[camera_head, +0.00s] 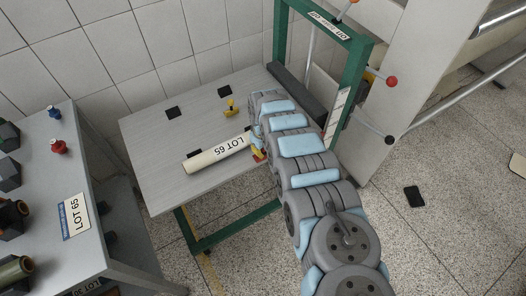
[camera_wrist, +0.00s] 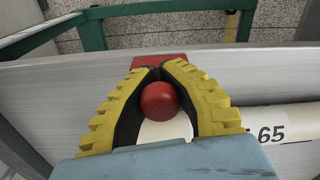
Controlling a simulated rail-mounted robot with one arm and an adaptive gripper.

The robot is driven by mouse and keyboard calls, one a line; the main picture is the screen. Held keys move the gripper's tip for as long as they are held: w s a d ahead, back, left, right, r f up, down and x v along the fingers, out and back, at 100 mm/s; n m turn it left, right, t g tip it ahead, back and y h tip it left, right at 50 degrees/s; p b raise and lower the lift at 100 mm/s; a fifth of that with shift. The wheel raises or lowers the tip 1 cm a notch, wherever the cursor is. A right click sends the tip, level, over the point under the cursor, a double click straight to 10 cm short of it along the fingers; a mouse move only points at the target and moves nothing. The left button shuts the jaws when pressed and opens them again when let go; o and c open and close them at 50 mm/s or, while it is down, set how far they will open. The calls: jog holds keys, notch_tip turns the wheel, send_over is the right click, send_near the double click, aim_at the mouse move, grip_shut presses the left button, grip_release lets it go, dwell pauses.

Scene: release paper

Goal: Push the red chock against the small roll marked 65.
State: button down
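The small roll (camera_head: 217,152) is a white cylinder marked LOT 65, lying on the grey table. In the wrist view the roll (camera_wrist: 285,125) runs off to the right behind my right finger, with 65 showing. The red chock (camera_wrist: 160,62) lies on the table just beyond my fingertips, close beside the roll; a red ball knob (camera_wrist: 159,101) shows between my fingers. My gripper (camera_wrist: 160,73) has its yellow fingers bowed around the knob with the tips together. In the head view my gripper (camera_head: 258,152) is at the roll's right end and mostly hides the chock. Contact between chock and roll cannot be told.
A yellow chock-like piece (camera_head: 231,108) and black square patches (camera_head: 173,113) lie on the table behind the roll. A green frame (camera_head: 345,95) rises at the right. A second grey bench (camera_head: 45,180) with small parts and a LOT 65 label stands left.

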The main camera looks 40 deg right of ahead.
jog(key=shift+w+f+b, duration=0.3)
jog(key=shift+b, duration=0.45)
jog(key=shift+w+d+b, duration=0.15)
jog(key=shift+w+b, duration=0.45)
jog(key=shift+b, duration=0.25)
jog(key=shift+w+d+r+b, duration=0.1)
jog(key=shift+w+r+b, duration=0.25)
jog(key=shift+b, duration=0.3)
jog(key=c, duration=1)
grip_release()
jog(key=shift+w+r, duration=0.1)
jog(key=shift+r, duration=0.05)
